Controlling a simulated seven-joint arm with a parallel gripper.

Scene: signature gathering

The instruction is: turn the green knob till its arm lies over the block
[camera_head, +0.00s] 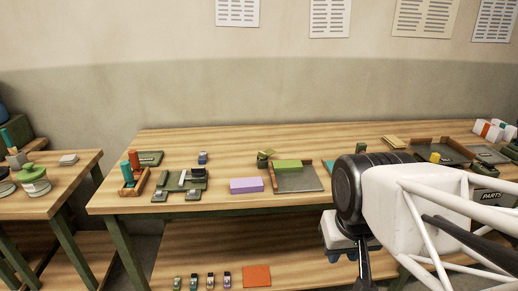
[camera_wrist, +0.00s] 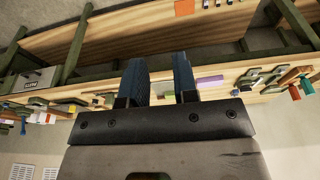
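A small olive-green fixture (camera_head: 264,157) with a short bar on top stands near the middle of the long table; it may be the green knob, but it is too small to be sure. A green block (camera_head: 288,165) lies at the back left of a grey tray (camera_head: 299,182), just right of the fixture. A purple block (camera_head: 245,186) lies left of the tray. It also shows in the wrist view (camera_wrist: 210,83). My gripper (camera_wrist: 161,76) has its two blue fingers apart, with nothing between them. Its fingertips are not clear in the head view.
Left on the table are a wooden holder (camera_head: 134,181) with coloured handles and several dark green pieces (camera_head: 184,180). A larger brown-walled tray (camera_head: 440,152) is at the right. The lower shelf holds an orange square (camera_head: 256,276). My arm covers the front right of the table.

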